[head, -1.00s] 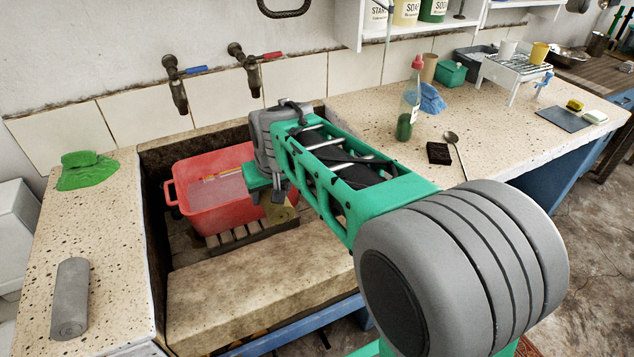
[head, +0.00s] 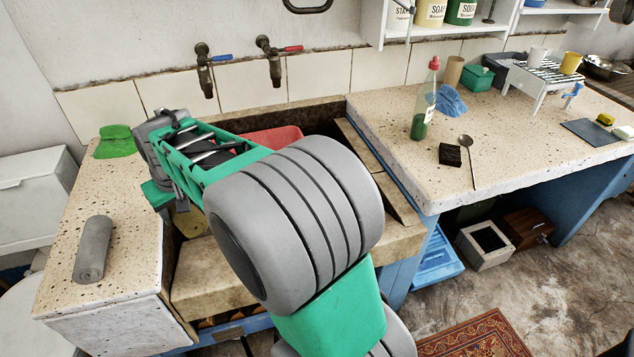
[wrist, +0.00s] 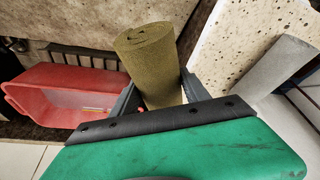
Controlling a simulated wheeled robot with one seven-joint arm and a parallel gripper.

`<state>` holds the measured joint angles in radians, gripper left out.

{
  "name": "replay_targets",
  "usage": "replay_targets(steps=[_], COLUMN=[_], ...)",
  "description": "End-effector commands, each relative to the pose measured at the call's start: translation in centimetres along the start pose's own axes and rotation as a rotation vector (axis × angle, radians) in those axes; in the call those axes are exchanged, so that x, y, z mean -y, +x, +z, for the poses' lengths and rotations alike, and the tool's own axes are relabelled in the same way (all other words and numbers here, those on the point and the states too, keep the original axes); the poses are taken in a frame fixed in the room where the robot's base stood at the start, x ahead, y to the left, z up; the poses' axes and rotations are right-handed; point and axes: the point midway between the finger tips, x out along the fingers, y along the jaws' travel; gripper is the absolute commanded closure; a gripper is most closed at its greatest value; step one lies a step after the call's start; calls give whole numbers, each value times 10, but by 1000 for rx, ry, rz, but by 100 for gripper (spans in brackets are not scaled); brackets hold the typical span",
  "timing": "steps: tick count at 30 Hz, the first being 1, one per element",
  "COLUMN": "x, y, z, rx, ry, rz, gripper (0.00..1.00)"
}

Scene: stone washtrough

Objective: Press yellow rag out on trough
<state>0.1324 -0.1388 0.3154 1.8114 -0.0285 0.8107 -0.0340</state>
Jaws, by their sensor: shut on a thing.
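The yellow rag is a tight olive-yellow roll, standing between the jaws in the wrist view (wrist: 152,62). My gripper (wrist: 158,92) is shut on it, one finger on either side. In the head view, part of the rag (head: 190,224) shows below my gripper, over the left part of the trough; my arm hides much of both. The stone trough (head: 205,284) has a thick pale front edge, which also shows in the wrist view (wrist: 75,22). I cannot tell whether the rag touches the stone.
A red tub (head: 272,139) is in the trough, mostly hidden behind my arm; the wrist view shows it (wrist: 55,95) left of the rag. A grey roll (head: 93,250) and a green cloth (head: 118,141) lie on the left counter. Two taps (head: 207,78) are above the trough.

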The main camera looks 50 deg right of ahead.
Motion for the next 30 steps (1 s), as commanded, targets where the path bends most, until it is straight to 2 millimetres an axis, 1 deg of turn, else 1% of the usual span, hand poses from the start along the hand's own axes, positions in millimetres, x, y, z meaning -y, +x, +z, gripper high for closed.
replay_targets(steps=[1, 2, 3, 4, 5, 6, 8, 9, 11, 12, 14, 15, 18, 21, 24, 30], x=[-28, -44, -66, -84, -101, -125, -163, -189, -227, -252, -286, -306, -345, -368, -377, -376], y=[-2, 0, 4, 7, 10, 13, 18, 21, 26, 29, 32, 35, 39, 43, 46, 59], z=[-6, -7, -7, -6, -5, -2, 6, 14, 29, 42, 62, 77, 111, 135, 148, 160], rx=[25, 41, 63, 79, 94, 117, 153, 175, 212, 235, 267, 288, 329, 353, 365, 368], ry=[37, 56, 81, 100, 119, 145, 187, 215, 259, 288, 329, 356, 409, 443, 457, 460], rz=[12, 18, 26, 30, 35, 41, 49, 54, 60, 64, 67, 68, 71, 72, 72, 72], gripper=[95, 95, 95, 95, 95, 95, 95, 95, 95, 95, 95, 95, 95, 95, 95, 95])
